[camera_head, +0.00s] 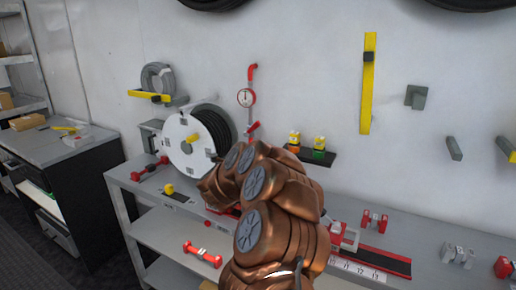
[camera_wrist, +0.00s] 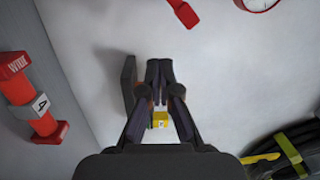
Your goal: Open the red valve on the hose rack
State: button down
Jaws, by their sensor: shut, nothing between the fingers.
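A red valve handle (camera_head: 253,128) is on the wall at the lower end of a red pipe (camera_head: 252,75) with a round gauge (camera_head: 245,97). It stands just right of the hose reel (camera_head: 185,148), a white disc with black hose. In the wrist view, a red handle (camera_wrist: 183,12) shows at the top edge, with part of the gauge (camera_wrist: 258,4) to its right. My gripper (camera_wrist: 160,68) is shut and empty, below and left of the red handle and apart from it. In the head view my arm hides the gripper.
A grey bench (camera_head: 126,182) runs below the wall, with red dumbbell-shaped parts on it. A small dark shelf (camera_head: 310,155) with orange and green items is right of the valve. A yellow level (camera_head: 368,85) hangs further right.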

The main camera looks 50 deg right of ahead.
aim_at(252, 129)
jog(key=w+d+r+m+t+b, duration=0.2)
jog(key=w+d+m+b, duration=0.1)
jog(key=d+m, duration=0.5)
jog(key=shift+w+h+b, duration=0.3)
jog(key=shift+h, duration=0.1)
dwell(0.9)
dwell(0.3)
